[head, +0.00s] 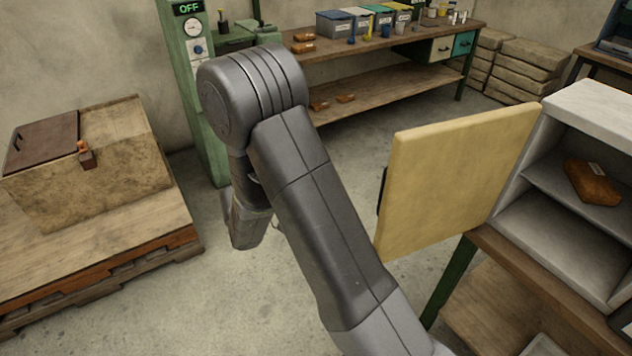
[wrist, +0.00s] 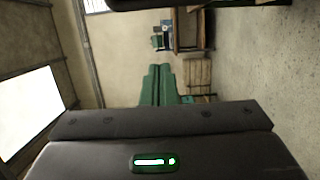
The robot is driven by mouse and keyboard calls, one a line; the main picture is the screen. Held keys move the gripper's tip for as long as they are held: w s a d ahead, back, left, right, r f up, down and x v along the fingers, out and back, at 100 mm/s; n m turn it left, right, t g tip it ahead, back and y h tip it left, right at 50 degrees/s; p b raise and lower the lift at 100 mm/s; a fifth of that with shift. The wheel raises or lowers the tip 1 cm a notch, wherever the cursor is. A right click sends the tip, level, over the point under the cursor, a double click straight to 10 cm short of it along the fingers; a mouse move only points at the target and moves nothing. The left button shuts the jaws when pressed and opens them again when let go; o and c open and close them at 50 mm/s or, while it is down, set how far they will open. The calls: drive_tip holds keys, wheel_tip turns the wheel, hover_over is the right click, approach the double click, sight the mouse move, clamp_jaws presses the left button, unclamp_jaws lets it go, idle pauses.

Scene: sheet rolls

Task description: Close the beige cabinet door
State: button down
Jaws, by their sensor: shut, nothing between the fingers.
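The beige cabinet door (head: 455,180) stands wide open in the head view. It swings out to the left from the front edge of the white-grey cabinet (head: 590,115), whose shelves are exposed. A dark handle (head: 382,190) shows at the door's left edge. My arm reaches up across the middle of the head view and bends down at its end, left of the door and apart from it. My gripper (head: 245,235) hangs there, partly hidden by the arm, and is shut and empty. The wrist view shows its dark housing with a green light; the door cannot be made out there.
A brown package (head: 592,183) lies on a cabinet shelf. The cabinet stands on a wooden bench (head: 480,240). A pallet with a crate (head: 90,165) is at left, a green machine column (head: 195,90) behind the arm, and a workbench with bins at the back. Floor between is clear.

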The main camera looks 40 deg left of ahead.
drive_tip(key=w+d+p, duration=0.3)
drive_tip(key=w+d, duration=0.1)
drive_tip(key=d, duration=0.4)
idle(0.4)
